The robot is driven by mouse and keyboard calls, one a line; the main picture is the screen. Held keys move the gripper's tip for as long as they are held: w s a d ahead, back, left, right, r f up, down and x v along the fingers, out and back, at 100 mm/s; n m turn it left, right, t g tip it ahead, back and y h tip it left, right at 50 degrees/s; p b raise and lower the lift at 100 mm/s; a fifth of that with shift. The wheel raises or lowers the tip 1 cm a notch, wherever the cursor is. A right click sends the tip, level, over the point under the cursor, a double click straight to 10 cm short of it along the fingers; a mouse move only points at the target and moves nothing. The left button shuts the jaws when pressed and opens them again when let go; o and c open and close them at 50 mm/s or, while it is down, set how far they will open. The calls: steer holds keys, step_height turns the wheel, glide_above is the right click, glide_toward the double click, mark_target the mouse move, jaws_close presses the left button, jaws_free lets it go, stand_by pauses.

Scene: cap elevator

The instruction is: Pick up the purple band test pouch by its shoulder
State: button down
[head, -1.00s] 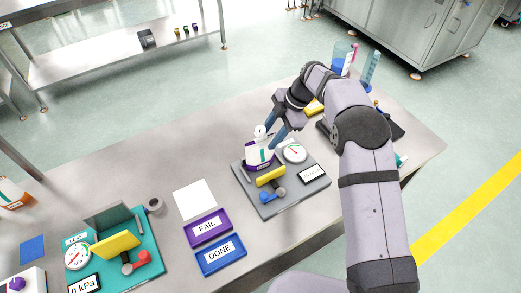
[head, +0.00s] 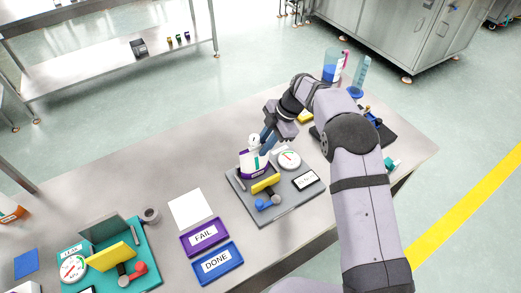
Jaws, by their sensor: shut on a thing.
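The purple band test pouch (head: 251,166) is white with a purple band and a white spout on top. It stands upright on the grey test station (head: 285,208), behind a yellow bar (head: 265,183). My gripper (head: 264,148) reaches in from the upper right, its blue fingers shut on the pouch's right shoulder, beside the spout. The far finger and the exact contact are partly hidden. I cannot see a gap between the pouch and the station.
A round gauge (head: 289,158) and a blue-handled valve (head: 267,203) are on the grey station. The purple FAIL tray (head: 185,241), blue DONE tray (head: 196,268) and a white sheet (head: 190,209) lie to the left. A teal station (head: 151,268) is further left.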

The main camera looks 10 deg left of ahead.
steer(key=shift+w+a+r+p, duration=0.15)
steer(key=shift+r+p, duration=0.15)
steer(key=shift+r, duration=0.65)
step_height(320, 180, up, 6)
steer(key=p, duration=0.2)
steer(key=shift+p, duration=0.35)
steer(key=s+d+b, duration=1.3)
steer(key=shift+f, duration=0.45)
